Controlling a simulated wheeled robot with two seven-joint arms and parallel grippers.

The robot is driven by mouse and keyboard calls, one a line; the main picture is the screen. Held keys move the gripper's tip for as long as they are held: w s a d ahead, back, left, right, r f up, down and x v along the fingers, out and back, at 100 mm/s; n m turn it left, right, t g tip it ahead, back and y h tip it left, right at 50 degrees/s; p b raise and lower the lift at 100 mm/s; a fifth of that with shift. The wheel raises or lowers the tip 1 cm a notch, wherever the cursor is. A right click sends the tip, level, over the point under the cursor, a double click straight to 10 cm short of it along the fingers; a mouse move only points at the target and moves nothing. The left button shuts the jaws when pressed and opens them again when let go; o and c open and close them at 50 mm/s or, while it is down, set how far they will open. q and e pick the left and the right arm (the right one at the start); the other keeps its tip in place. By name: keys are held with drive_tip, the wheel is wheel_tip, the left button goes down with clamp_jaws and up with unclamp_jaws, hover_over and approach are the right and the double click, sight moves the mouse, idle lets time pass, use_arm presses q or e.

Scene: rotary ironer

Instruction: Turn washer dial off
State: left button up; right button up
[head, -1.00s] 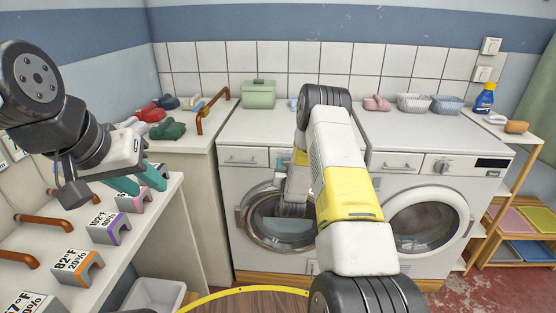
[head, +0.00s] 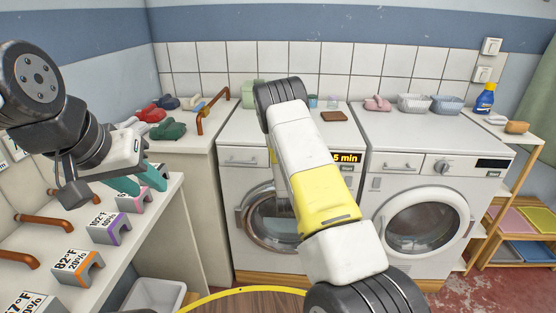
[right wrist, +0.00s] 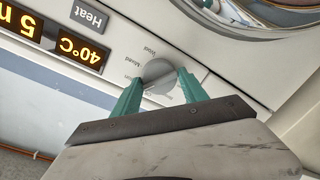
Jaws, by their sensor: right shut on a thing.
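The left washer (head: 232,185) stands against the tiled wall, and its lit display (head: 347,157) reads "5 min". In the right wrist view its grey round dial (right wrist: 158,74) sits on the white panel, with the wash names printed around it. My right gripper (right wrist: 161,82) has its teal fingers on both sides of the dial, shut on it. In the head view my right arm hides the dial and this gripper. My left gripper (head: 139,181) is open and empty above the shelf at the left.
A second front loader (head: 420,225) stands right of the washer. Its top holds two baskets (head: 414,103). Numbered stands (head: 108,227) line the left shelf. The washer's round door (head: 268,222) is partly behind my arm; in the wrist view its rim is close to the gripper.

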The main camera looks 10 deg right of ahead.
drive_tip(key=n, duration=0.6)
drive_tip(key=shift+r+h, duration=0.1)
drive_tip(key=shift+h, duration=0.3)
idle(0.4)
drive_tip(key=o, duration=1.3)
drive_tip(key=v, duration=0.7)
drive_tip(key=shift+s+a+r, duration=0.15)
drive_tip(key=shift+s, duration=0.2)
